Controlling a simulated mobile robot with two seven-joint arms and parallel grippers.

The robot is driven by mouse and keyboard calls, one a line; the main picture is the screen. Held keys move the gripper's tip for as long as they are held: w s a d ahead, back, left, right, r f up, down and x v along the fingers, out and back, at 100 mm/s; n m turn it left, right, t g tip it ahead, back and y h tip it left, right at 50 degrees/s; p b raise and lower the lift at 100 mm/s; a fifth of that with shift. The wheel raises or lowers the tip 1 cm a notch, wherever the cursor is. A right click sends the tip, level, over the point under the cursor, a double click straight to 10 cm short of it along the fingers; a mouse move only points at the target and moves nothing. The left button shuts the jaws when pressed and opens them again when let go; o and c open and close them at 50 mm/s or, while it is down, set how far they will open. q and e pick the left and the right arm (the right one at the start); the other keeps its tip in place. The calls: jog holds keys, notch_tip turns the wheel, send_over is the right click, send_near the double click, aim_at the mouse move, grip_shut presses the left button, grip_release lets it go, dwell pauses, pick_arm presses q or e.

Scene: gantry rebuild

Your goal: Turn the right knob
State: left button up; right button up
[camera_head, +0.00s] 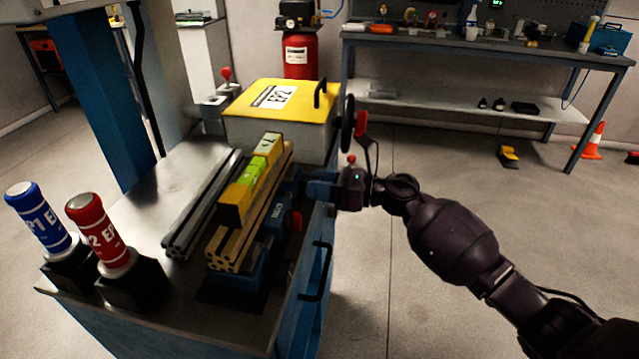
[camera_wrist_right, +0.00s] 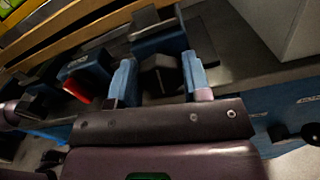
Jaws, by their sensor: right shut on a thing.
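My right gripper (camera_head: 318,188) reaches in from the right to the bench's right side. In the right wrist view its two blue fingers (camera_wrist_right: 160,80) stand on either side of a dark, faceted knob (camera_wrist_right: 158,76) on a blue clamp body, and it is shut on this knob. In the head view the fingers hide the knob. Another knob, red (camera_head: 296,221), sits nearer on the blue vise (camera_head: 272,232); it also shows left of the fingers in the wrist view (camera_wrist_right: 76,90). My left gripper is not in view.
Tan profile bars (camera_head: 224,246) with yellow and green blocks lie on the vise. Grey bars (camera_head: 190,228) lie beside them. A yellow-lidded box (camera_head: 275,130) stands behind. Blue (camera_head: 40,218) and red (camera_head: 99,232) handled tools stand front left.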

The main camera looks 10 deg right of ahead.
jog(key=o, duration=0.9)
jog(key=shift+d, duration=0.1)
jog(key=v, duration=1)
jog(key=shift+s+d, duration=0.15)
jog(key=shift+d, duration=0.15)
